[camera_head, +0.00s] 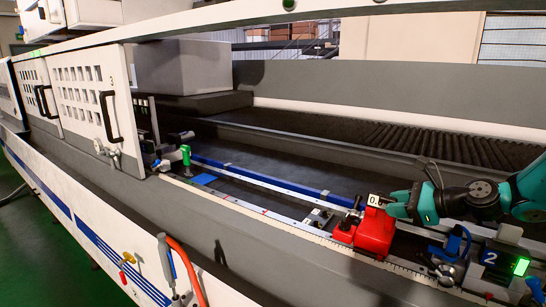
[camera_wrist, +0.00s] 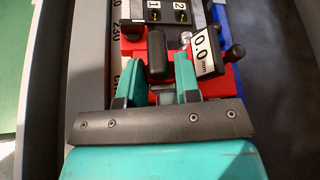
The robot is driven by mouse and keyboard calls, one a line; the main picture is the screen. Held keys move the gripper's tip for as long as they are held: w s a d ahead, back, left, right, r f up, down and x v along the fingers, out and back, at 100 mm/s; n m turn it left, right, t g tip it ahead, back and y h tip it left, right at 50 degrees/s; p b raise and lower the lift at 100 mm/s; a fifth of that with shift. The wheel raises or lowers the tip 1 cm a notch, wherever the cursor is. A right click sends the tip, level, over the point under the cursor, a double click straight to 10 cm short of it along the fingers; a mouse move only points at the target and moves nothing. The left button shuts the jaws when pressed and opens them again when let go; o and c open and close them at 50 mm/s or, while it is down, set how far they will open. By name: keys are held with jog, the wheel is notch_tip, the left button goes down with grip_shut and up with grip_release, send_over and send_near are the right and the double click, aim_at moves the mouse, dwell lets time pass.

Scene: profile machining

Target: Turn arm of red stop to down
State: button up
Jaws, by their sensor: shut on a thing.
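The red stop (camera_head: 375,236) sits on the rail at the right of the head view, and its red body also shows in the wrist view (camera_wrist: 131,50). My gripper (camera_head: 392,209) reaches it from the right. In the wrist view, the green fingers of my gripper (camera_wrist: 158,75) stand on both sides of the stop's black arm (camera_wrist: 157,55) and are shut on it. The arm's lower end is partly hidden between the fingers. A white display (camera_wrist: 203,50) reading 0.0 mm sits just right of the right finger.
A ruler strip (camera_head: 300,222) runs along the rail. A green-handled part (camera_head: 185,155) stands far left. The bed between is mostly free.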

jog(key=shift+s+a+f, duration=0.15)
jog(key=shift+s+f, duration=0.2)
jog(key=shift+f, duration=0.05)
jog(key=shift+s+a+f+n+t+b, duration=0.2)
jog(key=shift+f+n+t+b, duration=0.15)
jog(key=shift+b, duration=0.55)
jog(key=b, duration=0.1)
jog(key=s+f+n+b, duration=0.1)
jog(key=b, duration=0.1)
jog(key=shift+s+a+n+t+h, duration=0.1)
jog(key=shift+a+n+t+h, duration=0.15)
jog(key=shift+a+t+h, duration=0.15)
jog(key=shift+s+a+n+t+b, duration=0.1)
jog(key=shift+s+n+t+b, duration=0.25)
jog(key=shift+b, duration=0.65)
jog(key=shift+w+r, duration=0.1)
